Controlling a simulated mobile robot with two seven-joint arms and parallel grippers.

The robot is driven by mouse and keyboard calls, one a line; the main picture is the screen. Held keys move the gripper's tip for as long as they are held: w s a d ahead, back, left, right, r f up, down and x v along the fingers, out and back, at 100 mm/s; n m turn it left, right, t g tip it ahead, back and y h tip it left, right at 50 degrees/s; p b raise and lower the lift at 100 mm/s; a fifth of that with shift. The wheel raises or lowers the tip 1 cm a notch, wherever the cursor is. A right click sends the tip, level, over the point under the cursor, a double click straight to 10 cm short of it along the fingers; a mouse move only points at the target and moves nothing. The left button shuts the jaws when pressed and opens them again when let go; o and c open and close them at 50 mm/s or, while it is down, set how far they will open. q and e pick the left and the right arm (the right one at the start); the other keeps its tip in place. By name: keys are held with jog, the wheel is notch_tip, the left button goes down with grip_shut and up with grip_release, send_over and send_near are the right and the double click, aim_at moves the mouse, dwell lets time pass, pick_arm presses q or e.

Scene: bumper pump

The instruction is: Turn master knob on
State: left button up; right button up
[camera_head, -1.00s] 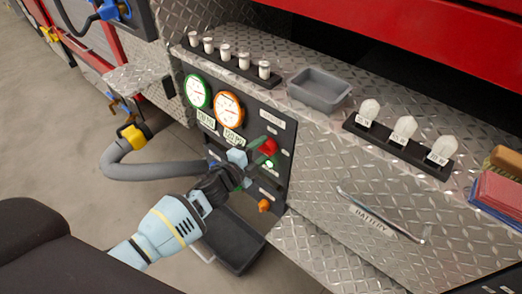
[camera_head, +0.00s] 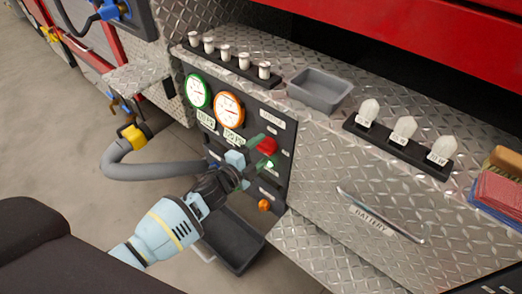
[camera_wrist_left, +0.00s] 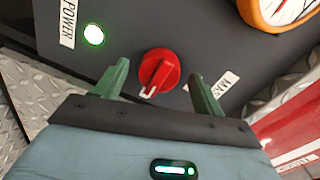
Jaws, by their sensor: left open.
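The red master knob (camera_head: 268,146) is on the dark control panel, below the orange-rimmed gauge. In the left wrist view the round red knob (camera_wrist_left: 159,72) has a white pointer mark, and a label partly reading "MAS" sits beside it. My left gripper (camera_head: 257,152) is at the panel in front of the knob. Its green fingers are open, and in the wrist view (camera_wrist_left: 160,84) they stand on either side of the knob with gaps; I cannot tell whether their tips reach its depth. My right gripper is not in view.
A lit green lamp (camera_wrist_left: 93,34) labelled POWER is close to one finger. Green (camera_head: 199,91) and orange (camera_head: 229,109) gauges sit above. An orange knob (camera_head: 264,205) is lower on the panel. A grey hose (camera_head: 150,171) loops left; a dark bin (camera_head: 235,243) lies below.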

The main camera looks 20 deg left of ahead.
pick_arm(q)
jog(key=v, duration=0.7)
jog(key=shift+p, duration=0.3)
